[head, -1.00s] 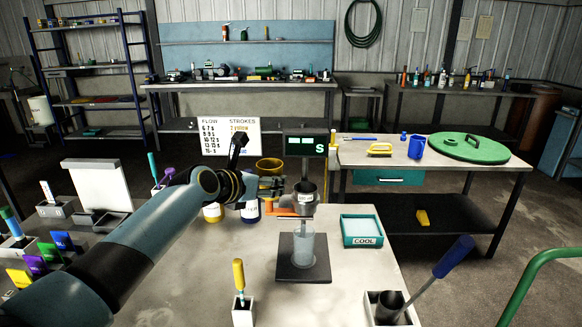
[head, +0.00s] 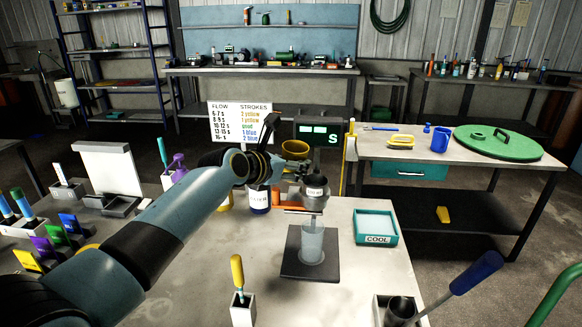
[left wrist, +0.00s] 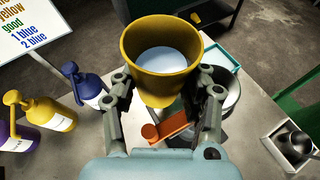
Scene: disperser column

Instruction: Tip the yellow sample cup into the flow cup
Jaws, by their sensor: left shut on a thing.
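The yellow sample cup (left wrist: 160,62) fills the middle of the left wrist view, with pale liquid inside. The grey flow cup (head: 315,194) stands above a clear beaker (head: 312,245) on a dark plate. It also shows in the left wrist view (left wrist: 229,92), partly hidden behind the yellow cup. An orange lever (left wrist: 170,127) lies below the gripper. My right gripper is not in view.
A timer display (head: 320,132) stands behind the flow cup, beside a strokes chart (head: 240,122). Pump bottles (left wrist: 88,85) stand left of the gripper. A teal COOL tray (head: 376,239) is to the right, and a yellow-handled tool (head: 237,272) stands in front.

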